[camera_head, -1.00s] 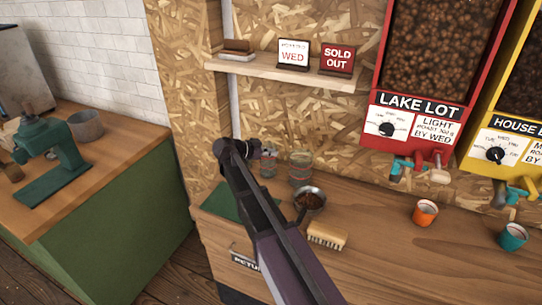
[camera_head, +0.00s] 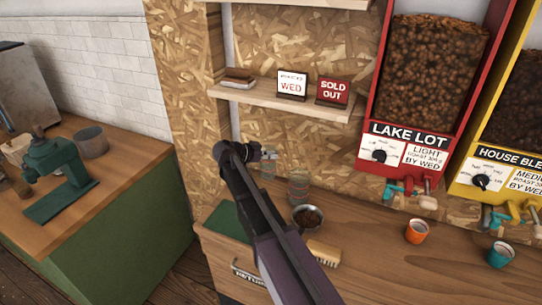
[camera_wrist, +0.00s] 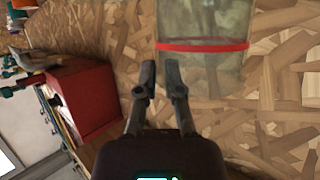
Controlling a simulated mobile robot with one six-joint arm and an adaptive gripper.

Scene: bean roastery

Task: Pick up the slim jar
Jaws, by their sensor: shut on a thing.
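The slim jar (camera_head: 268,166) is clear glass and hangs at my gripper (camera_head: 262,153) in the head view, above the counter and left of a wider jar. In the wrist view, a clear jar with a red band (camera_wrist: 205,70) fills the upper right and looks like the slim jar. My gripper's fingertips (camera_wrist: 160,75) are close together at its edge. My gripper is shut on the slim jar; the exact contact is hard to see.
The wider glass jar (camera_head: 298,187) stands on the counter (camera_head: 385,265) beside a bowl of beans (camera_head: 307,217) and a brush (camera_head: 324,253). A shelf with signs (camera_head: 262,95) juts out above. Orange (camera_head: 418,232) and teal (camera_head: 500,255) cups stand to the right.

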